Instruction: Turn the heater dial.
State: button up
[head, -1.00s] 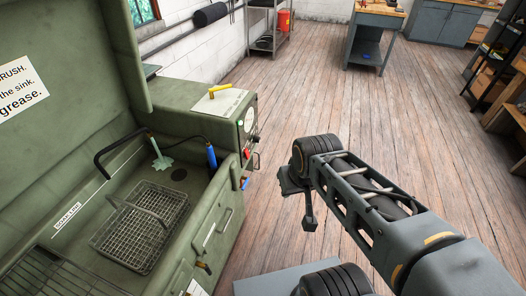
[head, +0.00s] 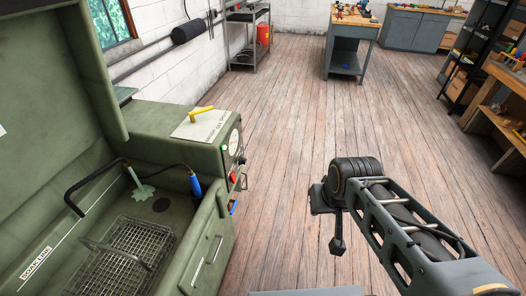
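The green parts washer's control box (head: 190,130) stands at the left. Its right end face, seen at a steep angle, carries a round white-faced gauge or dial (head: 235,141) and a small red control (head: 233,177) below it. I cannot tell which of these is the heater dial; any markings are too small to read. My gripper (head: 337,246) hangs over the open floor to the right of the box, well apart from it and touching nothing. It is small and seen from behind, so its finger opening does not show.
The washer's sink (head: 165,205) holds a wire basket (head: 125,255), a black hose and a blue-handled brush (head: 196,187). A yellow handle (head: 202,112) is on the box top. A wheeled bench (head: 348,40) and shelves stand farther back. The wooden floor between is clear.

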aim_at(242, 160)
jog(key=u, duration=0.3)
jog(key=i, duration=0.85)
jog(key=u, duration=0.75)
